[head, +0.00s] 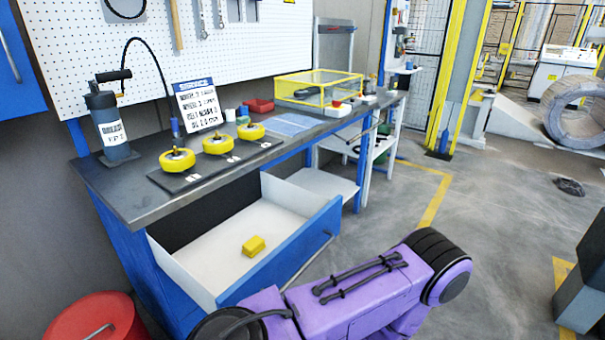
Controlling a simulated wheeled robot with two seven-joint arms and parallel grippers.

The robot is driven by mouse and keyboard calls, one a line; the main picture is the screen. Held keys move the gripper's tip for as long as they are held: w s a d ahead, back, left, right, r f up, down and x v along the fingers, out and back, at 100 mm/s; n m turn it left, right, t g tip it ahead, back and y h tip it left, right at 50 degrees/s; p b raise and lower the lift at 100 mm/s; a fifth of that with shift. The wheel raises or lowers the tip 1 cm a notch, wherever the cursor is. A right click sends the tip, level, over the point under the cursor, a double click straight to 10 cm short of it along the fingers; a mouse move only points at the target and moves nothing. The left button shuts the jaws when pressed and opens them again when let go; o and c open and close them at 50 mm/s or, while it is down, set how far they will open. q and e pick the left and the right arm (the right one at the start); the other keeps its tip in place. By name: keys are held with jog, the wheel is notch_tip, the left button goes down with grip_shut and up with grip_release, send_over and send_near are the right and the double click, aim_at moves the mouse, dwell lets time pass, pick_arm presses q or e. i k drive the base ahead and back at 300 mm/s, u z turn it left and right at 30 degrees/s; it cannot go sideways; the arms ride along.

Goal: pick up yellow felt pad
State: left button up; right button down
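A small yellow block, which looks like the yellow felt pad (254,245), lies on the white floor of an open blue drawer (214,271) under the workbench. It sits toward the drawer's front side and nothing covers it. Neither of my grippers is in view, so their distance to the pad and whether they are open or shut cannot be seen.
The workbench (117,187) carries three yellow wheels on a dark plate, a grey pump bottle (110,130), a service sign (198,106) and a yellow-framed clear box (318,88). A red bin (93,318) stands at lower left. Floor at right is mostly clear.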

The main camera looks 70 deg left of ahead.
aim_at(255, 245)
jog(key=i, duration=1.6)
jog(key=u, duration=2.25)
